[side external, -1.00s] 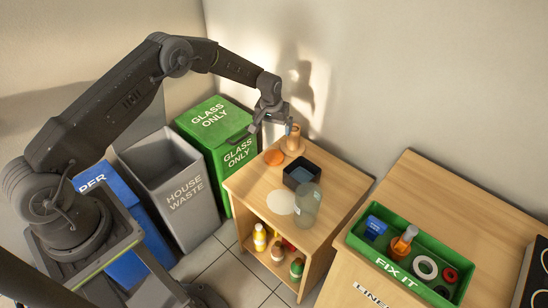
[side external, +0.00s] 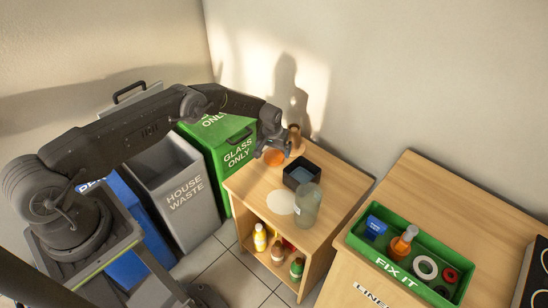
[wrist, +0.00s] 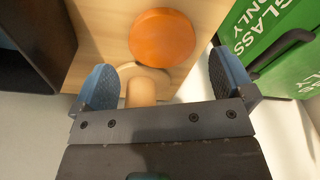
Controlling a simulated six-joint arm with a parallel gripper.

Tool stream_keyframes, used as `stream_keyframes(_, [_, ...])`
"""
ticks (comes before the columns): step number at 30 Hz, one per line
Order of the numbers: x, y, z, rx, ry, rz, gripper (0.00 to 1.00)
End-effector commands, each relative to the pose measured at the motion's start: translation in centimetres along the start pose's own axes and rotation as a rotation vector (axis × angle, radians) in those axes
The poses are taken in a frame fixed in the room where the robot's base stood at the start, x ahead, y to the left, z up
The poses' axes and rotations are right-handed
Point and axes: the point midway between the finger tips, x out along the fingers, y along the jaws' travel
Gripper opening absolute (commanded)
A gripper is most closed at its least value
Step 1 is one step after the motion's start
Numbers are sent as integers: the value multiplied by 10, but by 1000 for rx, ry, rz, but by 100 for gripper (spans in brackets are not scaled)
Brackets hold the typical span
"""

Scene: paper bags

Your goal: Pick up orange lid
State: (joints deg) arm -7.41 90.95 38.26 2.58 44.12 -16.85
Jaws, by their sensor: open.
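The orange lid (side external: 274,157) is a flat round disc lying on the wooden cabinet top (side external: 252,187), near its back left corner. In the wrist view the orange lid (wrist: 162,36) lies just beyond my fingertips, roughly centred between them. My gripper (side external: 270,148) is low over that corner, close to the lid. In the wrist view my gripper (wrist: 163,80) is open, with its two blue finger pads apart. A small wooden object with a round base (wrist: 140,90) shows between the fingers, partly hidden by the gripper body.
A dark square container (side external: 302,173), a clear jar (side external: 307,205) and a pale round disc (side external: 281,202) share the cabinet top. The green glass bin (side external: 238,150) stands against its left side. A green FIX IT tray (side external: 405,262) sits on the right-hand counter.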

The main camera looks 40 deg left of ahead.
Motion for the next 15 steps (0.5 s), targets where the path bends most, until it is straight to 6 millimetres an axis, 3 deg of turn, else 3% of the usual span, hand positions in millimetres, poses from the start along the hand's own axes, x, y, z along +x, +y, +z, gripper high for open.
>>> stream_keyframes(6, [24, 0, 0, 0, 0, 0, 100])
stream_keyframes(15, [37, 0, 0, 0, 0, 1, 100])
